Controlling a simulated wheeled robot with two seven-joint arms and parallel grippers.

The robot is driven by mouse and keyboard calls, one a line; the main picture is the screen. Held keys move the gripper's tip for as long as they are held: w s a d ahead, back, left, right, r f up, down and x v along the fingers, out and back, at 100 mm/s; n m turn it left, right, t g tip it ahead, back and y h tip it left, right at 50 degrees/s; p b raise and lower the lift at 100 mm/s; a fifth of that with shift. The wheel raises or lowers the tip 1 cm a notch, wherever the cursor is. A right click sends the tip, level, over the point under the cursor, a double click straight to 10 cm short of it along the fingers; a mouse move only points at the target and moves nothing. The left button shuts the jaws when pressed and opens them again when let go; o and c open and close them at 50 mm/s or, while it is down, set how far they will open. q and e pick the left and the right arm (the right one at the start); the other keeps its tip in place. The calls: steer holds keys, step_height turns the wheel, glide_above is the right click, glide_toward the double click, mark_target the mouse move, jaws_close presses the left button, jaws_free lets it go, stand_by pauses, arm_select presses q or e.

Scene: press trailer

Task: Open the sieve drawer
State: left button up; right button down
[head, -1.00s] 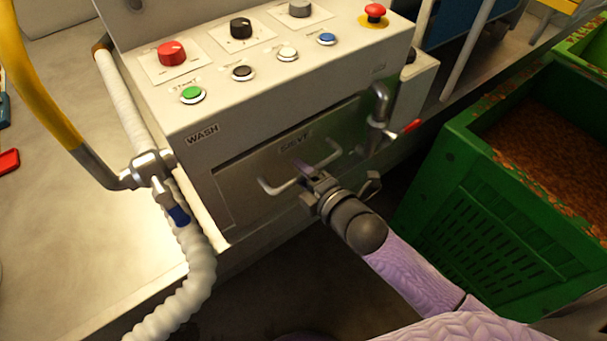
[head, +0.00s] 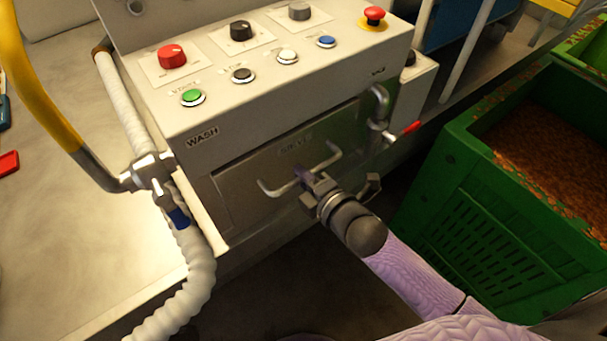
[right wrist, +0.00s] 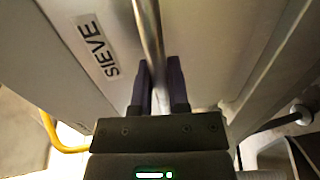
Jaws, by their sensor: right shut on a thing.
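The sieve drawer (head: 245,195) is a flat grey metal front low on the white control cabinet, with a SIEVE label near its top edge. It looks nearly flush with the cabinet; any small gap is hard to tell. Its bar handle (head: 272,190) stands out from the front. My right gripper (head: 303,176) is shut on the middle of the handle. In the right wrist view the handle (right wrist: 150,35) runs down between the dark purple fingers of the gripper (right wrist: 160,72), beside the SIEVE label. My left gripper is not in view.
A pipe with a red-handled valve (head: 383,125) is on the cabinet's right side. A white ribbed hose (head: 200,270) hangs at the left. A green crate (head: 470,215) of brown material stands at the right. Buttons and knobs cover the panel above. The floor before the drawer is dark.

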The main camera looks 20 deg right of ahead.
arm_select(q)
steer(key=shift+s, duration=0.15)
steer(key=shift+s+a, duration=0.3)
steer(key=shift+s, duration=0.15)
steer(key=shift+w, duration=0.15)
